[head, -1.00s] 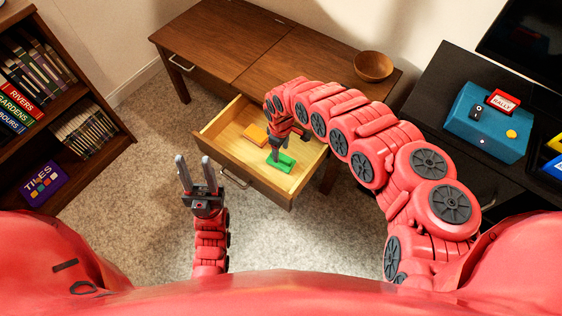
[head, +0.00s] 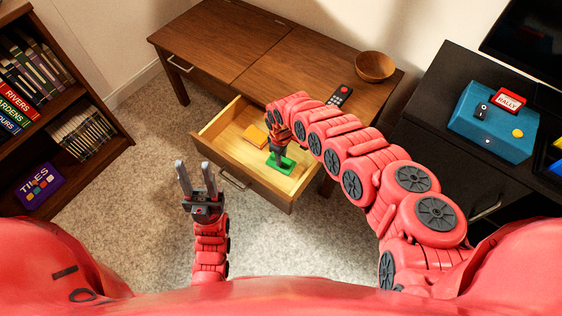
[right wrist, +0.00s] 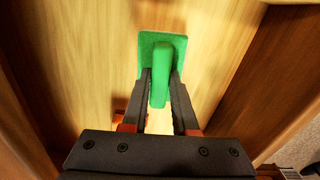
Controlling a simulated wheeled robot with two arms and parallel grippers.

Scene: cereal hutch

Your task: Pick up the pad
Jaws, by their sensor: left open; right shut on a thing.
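A green pad (head: 287,168) with an upright ridge lies in the open wooden drawer (head: 243,173). My right gripper (right wrist: 160,80) points down into the drawer and is shut on the pad's ridge, with one finger on each side. The pad's flat plate (right wrist: 178,48) shows beyond the fingertips in the right wrist view. I cannot tell whether the pad touches the drawer floor. My left gripper (head: 194,167) is open and empty, in front of the drawer and to its left.
An orange block (head: 254,135) lies in the drawer beside the pad. A remote (head: 340,95) and wooden bowl (head: 374,66) are on the bench (head: 222,45). A dark cabinet with a blue box (head: 494,122) stands right, a bookshelf (head: 105,112) left. Carpet between is clear.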

